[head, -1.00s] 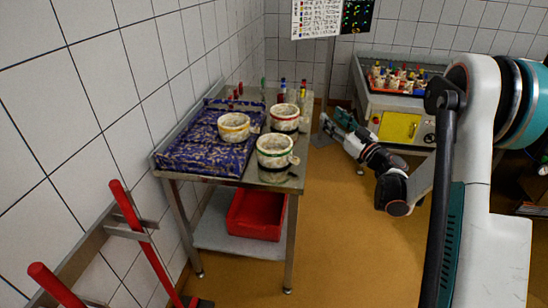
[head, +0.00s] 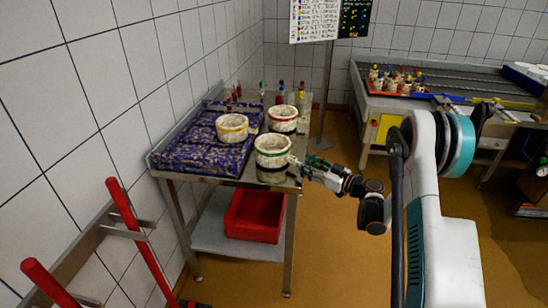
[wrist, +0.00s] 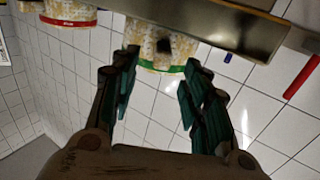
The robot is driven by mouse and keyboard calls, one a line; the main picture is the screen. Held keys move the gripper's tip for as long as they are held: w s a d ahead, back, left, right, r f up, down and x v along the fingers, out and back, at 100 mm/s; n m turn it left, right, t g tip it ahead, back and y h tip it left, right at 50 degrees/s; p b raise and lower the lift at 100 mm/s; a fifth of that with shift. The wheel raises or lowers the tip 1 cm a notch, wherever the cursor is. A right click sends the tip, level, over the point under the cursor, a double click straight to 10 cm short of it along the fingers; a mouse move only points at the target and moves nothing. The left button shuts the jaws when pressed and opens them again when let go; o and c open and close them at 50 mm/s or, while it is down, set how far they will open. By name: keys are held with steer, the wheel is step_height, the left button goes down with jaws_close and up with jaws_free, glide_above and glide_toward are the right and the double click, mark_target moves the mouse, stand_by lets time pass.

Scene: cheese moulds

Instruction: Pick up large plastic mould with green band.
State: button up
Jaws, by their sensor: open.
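The large whitish mould with a green band (head: 272,158) stands at the near right of the steel table. It has a knob or handle on its right side. In the wrist view the green-band mould (wrist: 165,48) appears upside down, just beyond and between the fingertips. My gripper (head: 300,168) is just right of this mould at the table's right edge. In the wrist view my gripper (wrist: 159,76) is open with nothing between its fingers. I cannot tell whether a fingertip touches the mould.
A yellow-band mould (head: 232,127) stands on purple patterned cloth (head: 195,157). A red-band mould (head: 283,119) stands behind the green one. Several small bottles line the table's (head: 228,182) back. A red bin (head: 254,216) sits on the lower shelf.

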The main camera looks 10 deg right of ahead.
mark_target(293, 158)
steer(key=shift+b+x, duration=1.25)
steer(key=shift+x, duration=1.95)
steer(key=shift+s+a, duration=0.1)
steer(key=shift+s, duration=0.05)
jaws_close()
